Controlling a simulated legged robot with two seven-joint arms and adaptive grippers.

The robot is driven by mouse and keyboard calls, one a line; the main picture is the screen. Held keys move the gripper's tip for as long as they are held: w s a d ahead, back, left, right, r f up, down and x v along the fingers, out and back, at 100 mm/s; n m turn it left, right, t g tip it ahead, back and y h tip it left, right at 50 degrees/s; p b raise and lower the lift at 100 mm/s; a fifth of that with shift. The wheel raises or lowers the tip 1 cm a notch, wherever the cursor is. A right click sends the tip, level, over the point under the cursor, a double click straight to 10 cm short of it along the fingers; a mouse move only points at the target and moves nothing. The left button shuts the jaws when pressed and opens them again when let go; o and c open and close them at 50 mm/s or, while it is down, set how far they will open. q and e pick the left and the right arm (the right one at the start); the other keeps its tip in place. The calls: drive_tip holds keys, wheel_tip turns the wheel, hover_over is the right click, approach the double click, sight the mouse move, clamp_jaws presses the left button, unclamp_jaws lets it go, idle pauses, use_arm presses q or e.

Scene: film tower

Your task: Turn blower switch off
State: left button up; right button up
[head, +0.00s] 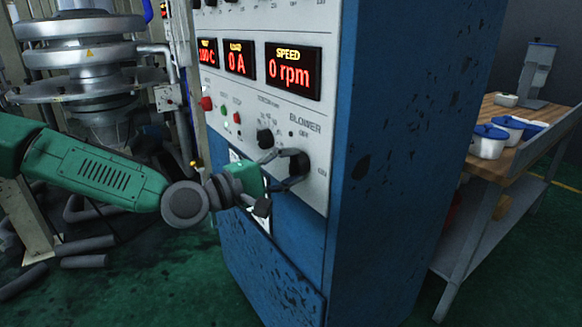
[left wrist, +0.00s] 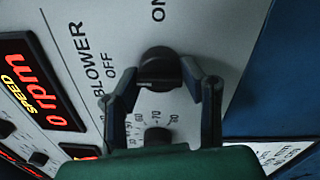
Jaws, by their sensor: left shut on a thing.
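The black blower switch (head: 298,163) is a round knob on the light panel of the blue cabinet, under the word BLOWER. It also shows in the left wrist view (left wrist: 160,67), with OFF printed on its left and ON above it. My left gripper (head: 290,172) reaches it from the left, and its two fingers (left wrist: 165,82) are shut on the knob, one on each side. I cannot tell which mark the knob points to. My right gripper is not in view.
Another black knob (head: 265,137) and a red button (head: 206,104) are on the panel. The speed display (head: 292,71) reads 0 rpm. A wooden-topped table (head: 522,112) with blue-lidded pots stands to the right. Metal machinery (head: 85,55) stands at left.

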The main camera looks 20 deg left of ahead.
use_arm(q)
drive_tip(key=o, duration=0.7)
drive_tip(key=shift+w+a+f, duration=0.1)
drive_tip(key=shift+w+a, duration=0.05)
drive_tip(key=shift+a, duration=0.05)
drive_tip(key=o, duration=0.4)
drive_tip(key=shift+f, duration=0.1)
drive_tip(key=shift+o, duration=0.2)
drive_tip(key=shift+w, duration=0.1)
drive_tip(key=v, duration=1.2)
drive_tip(key=shift+f, duration=0.1)
